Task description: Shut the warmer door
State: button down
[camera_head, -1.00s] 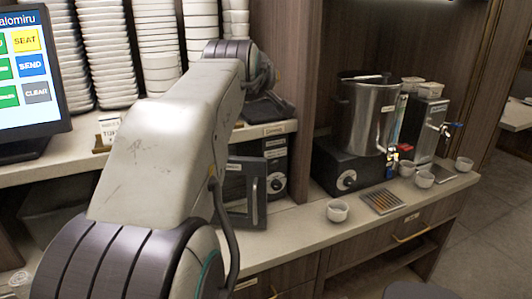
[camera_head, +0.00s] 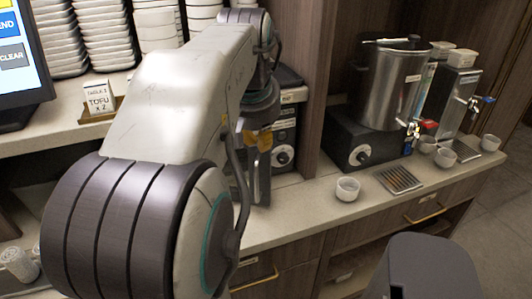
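The warmer (camera_head: 288,122) is a dark box with a round dial, on the counter under the shelf, right behind my arm. Its dark door (camera_head: 263,182) stands out from the front at an angle, open, and is partly hidden by my arm. My gripper (camera_head: 257,143) hangs at the end of the arm, in front of the warmer by the upper part of the door. Its fingers are not clear, and I cannot tell whether it touches the door.
A steel pot (camera_head: 390,85) on a black base stands to the right. A white cup (camera_head: 347,188), a drip tray (camera_head: 400,180) and more cups lie along the counter. A dark grey rounded object (camera_head: 430,268) is at bottom right.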

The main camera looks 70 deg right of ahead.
jog(key=d+f+m+p, duration=0.1)
jog(key=d+f+p, duration=0.6)
jog(key=f+p, duration=0.2)
jog(key=shift+w+d+p, duration=0.25)
jog(key=shift+w+p, duration=0.1)
jog(key=shift+p, duration=0.05)
dwell(0.4)
jog(key=shift+f, duration=0.15)
dwell(0.3)
